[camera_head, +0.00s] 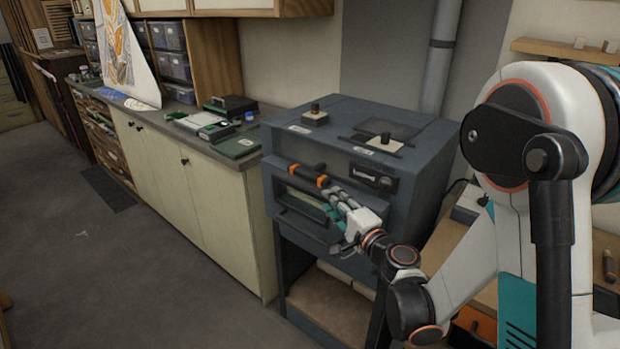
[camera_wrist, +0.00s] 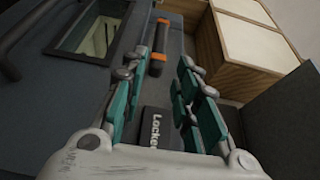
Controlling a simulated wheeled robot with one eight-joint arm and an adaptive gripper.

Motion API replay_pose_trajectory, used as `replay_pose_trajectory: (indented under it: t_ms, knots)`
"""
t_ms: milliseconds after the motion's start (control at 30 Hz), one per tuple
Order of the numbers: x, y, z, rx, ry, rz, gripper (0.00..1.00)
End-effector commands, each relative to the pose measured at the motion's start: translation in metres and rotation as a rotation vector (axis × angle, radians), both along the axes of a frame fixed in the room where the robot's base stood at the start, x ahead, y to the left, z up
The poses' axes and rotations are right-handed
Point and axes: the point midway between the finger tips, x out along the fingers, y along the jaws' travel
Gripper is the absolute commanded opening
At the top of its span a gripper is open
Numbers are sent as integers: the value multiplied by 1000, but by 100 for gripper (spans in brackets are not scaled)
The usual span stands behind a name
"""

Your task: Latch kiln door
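The kiln (camera_head: 425,165) is a dark blue-grey box on a stand. Its front door has a glass window (camera_head: 300,201), also seen in the wrist view (camera_wrist: 92,32). A black bar with orange ends (camera_head: 308,175), apparently the latch lever, sits above the window. It shows in the wrist view (camera_wrist: 158,47) just beyond my fingertips. My gripper (camera_head: 334,198) is at the front of the kiln, right of and below the lever. In the wrist view my gripper (camera_wrist: 163,66) is open, with nothing between its teal-padded fingers. A dark label reading "Locke…" (camera_wrist: 157,128) is partly hidden by my gripper.
A counter (camera_head: 190,108) with cream cupboards (camera_head: 195,190) stands left of the kiln, with green and black items on top. A wooden bench (camera_head: 455,240) is to the right, behind my arm. A knob block (camera_head: 315,117) sits on the kiln top.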

Motion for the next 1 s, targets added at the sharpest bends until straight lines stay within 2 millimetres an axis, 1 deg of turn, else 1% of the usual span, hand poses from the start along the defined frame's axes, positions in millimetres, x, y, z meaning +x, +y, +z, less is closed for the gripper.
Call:
replay_pose_trajectory:
  t_ms: [167,267,600,700,833,1000]
  knots:
    - [14,7,-2,7,0,-1,28]
    - [28,16,-2,7,0,0,28]
    - [86,48,-2,5,1,-1,28]
    - [99,56,-2,4,0,0,28]
    - [112,63,-2,4,0,-1,28]
    - [119,67,-1,4,0,-2,28]
